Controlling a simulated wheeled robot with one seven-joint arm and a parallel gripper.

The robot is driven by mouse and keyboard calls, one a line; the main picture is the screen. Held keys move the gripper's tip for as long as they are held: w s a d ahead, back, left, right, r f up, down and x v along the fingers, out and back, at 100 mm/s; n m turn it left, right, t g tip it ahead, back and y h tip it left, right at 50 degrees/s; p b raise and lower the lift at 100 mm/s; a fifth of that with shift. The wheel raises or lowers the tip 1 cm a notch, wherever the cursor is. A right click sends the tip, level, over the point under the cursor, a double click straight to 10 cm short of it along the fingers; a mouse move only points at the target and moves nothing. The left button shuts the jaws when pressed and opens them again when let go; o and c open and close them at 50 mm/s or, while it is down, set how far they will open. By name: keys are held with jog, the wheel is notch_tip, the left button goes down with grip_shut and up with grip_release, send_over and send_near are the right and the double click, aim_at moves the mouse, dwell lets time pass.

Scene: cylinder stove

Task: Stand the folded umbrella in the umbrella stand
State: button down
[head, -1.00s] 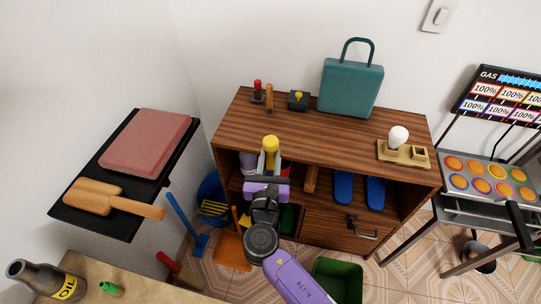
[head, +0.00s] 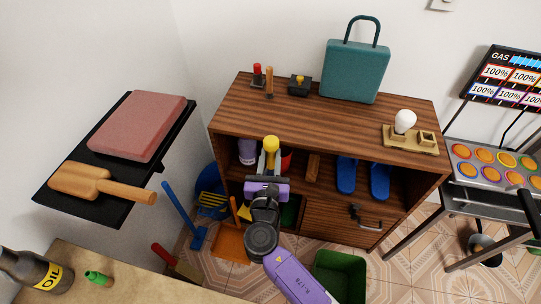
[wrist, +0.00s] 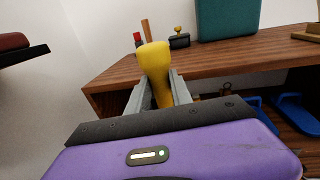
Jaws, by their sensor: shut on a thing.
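My gripper (head: 269,172) is shut on a yellow thing (head: 270,146) with a rounded, bulging top, which may be one end of the folded umbrella. It stands roughly upright between the two grey fingers in the wrist view (wrist: 155,62), and its lower part is hidden by my gripper. My gripper is in front of the wooden cabinet. I cannot tell for certain which container is the umbrella stand. A green open bin (head: 340,278) stands on the floor in front of the cabinet, and a blue tub (head: 208,183) stands at its left.
The wooden cabinet (head: 330,124) holds a teal bag (head: 354,70) on top and blue slippers (head: 346,176) on its shelf. A dark shelf (head: 58,206) juts from the wall at left. A metal stove table (head: 468,207) stands at right. Tiled floor is clear between green bin and table.

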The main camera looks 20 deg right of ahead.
notch_tip(320, 180, down, 25)
jog(key=b, duration=2)
dwell(0.6)
jog(key=c, duration=1.1)
grip_release()
jog(key=shift+o, duration=0.2)
jog(key=shift+s, duration=0.1)
jog(key=p+v, duration=0.1)
jog(key=v, duration=0.6)
jog(key=shift+s+a, duration=0.2)
jog(key=shift+s, duration=0.05)
